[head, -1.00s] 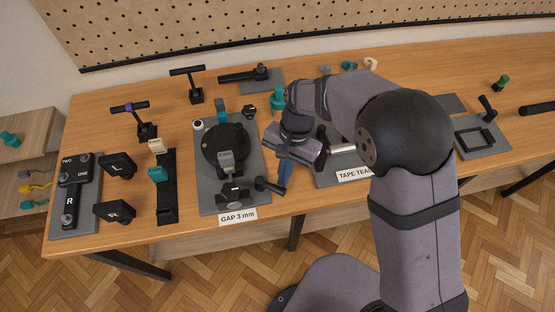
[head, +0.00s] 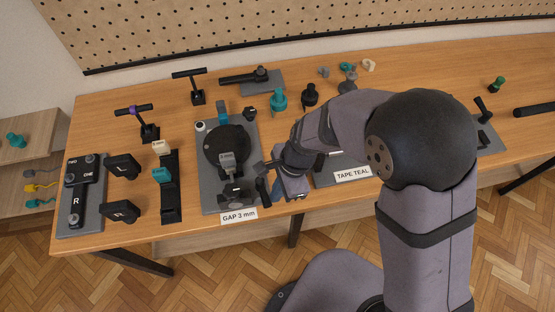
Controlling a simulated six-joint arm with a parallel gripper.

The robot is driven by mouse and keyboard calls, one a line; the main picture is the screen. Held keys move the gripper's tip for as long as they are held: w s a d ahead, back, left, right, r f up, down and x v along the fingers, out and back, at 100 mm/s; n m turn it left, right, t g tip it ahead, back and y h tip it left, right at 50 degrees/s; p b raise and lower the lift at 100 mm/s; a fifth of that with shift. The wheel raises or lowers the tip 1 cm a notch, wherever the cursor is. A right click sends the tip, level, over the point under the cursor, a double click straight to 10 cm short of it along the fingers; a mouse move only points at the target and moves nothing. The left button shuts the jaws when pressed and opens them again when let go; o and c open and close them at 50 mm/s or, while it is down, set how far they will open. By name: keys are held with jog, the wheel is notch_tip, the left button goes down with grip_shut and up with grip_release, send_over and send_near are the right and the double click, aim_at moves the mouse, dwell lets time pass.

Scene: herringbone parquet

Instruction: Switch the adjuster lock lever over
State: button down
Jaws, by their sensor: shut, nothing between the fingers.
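The gap fixture is a grey plate (head: 209,190) with a round black disc (head: 226,144), a grey block and a dark clamp-like part (head: 237,194) at its front. A short black lever (head: 262,190) stands at the plate's front right corner; I take it for the adjuster lock lever. My gripper (head: 276,194) is shut and empty, pointing down just right of the lever.
The "GAP 3 mm" label (head: 239,216) lies at the table's front edge. The "TAPE TEAL" plate (head: 335,178) is right of my gripper, partly behind my arm. A black rail with a teal slider (head: 162,175) stands to the left. Teal and black knobs stand behind.

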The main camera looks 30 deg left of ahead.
jog(key=shift+s, duration=0.35)
dwell(0.3)
jog(key=shift+w, duration=0.1)
jog(key=w+d, duration=0.2)
jog(key=shift+w+d+f, duration=0.25)
jog(key=shift+w+f, duration=0.15)
jog(key=b+v, duration=0.2)
jog(key=v, duration=0.8)
jog(key=shift+d, duration=0.1)
